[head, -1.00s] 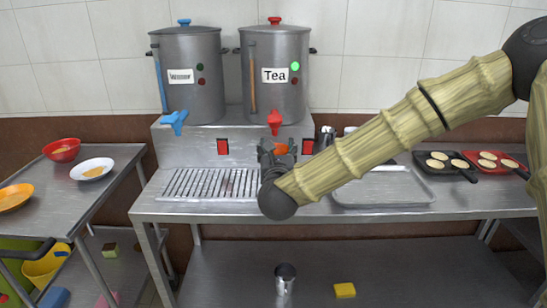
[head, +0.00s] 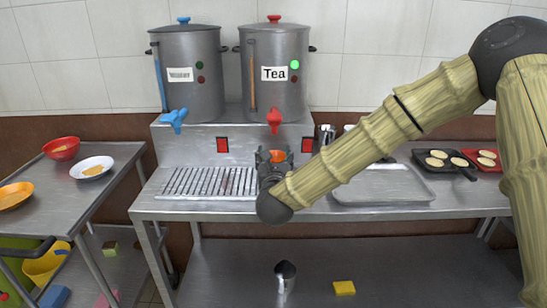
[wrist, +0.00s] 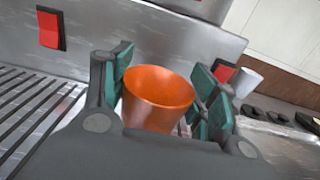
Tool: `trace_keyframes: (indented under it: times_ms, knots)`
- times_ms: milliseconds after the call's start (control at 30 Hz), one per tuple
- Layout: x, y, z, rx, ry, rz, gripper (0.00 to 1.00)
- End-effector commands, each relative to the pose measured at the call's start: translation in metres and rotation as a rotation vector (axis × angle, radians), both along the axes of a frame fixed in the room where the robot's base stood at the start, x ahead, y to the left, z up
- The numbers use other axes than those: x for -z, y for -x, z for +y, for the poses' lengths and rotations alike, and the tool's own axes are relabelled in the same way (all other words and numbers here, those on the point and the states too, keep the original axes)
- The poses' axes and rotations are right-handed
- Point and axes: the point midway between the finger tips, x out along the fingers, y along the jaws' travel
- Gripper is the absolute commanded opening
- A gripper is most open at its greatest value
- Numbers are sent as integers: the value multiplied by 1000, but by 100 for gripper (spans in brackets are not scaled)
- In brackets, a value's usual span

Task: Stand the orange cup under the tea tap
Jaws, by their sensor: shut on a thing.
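The orange cup (wrist: 158,98) is upright between the green-padded fingers of my gripper (wrist: 165,95) in the wrist view. My gripper is shut on it. In the head view the cup (head: 277,155) shows only partly, as my gripper (head: 275,160) covers much of it. The tea tap (head: 274,117) is red, at the bottom front of the grey pot labelled Tea (head: 275,75). The cup is below the tap in the picture, near the right end of the slatted drip tray (head: 205,183). I cannot tell whether its base touches the counter.
The other pot (head: 187,80) has a blue tap (head: 174,120). Red switches (head: 222,145) are on the steel step behind the gripper. A shallow metal tray (head: 382,187) and pans with pale cakes (head: 445,163) lie to the right. A metal jug (head: 326,134) stands behind my arm.

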Motion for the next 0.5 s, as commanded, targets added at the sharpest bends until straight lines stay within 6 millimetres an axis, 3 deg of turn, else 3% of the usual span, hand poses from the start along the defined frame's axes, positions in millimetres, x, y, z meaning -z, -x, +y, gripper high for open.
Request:
trace_keyframes:
  times_ms: [33,67,167,500]
  knots:
    - [3,0,0,0,0,0,32]
    - [1,0,0,0,0,0,65]
    - [1,0,0,0,0,0,81]
    - [0,0,0,0,0,0,81]
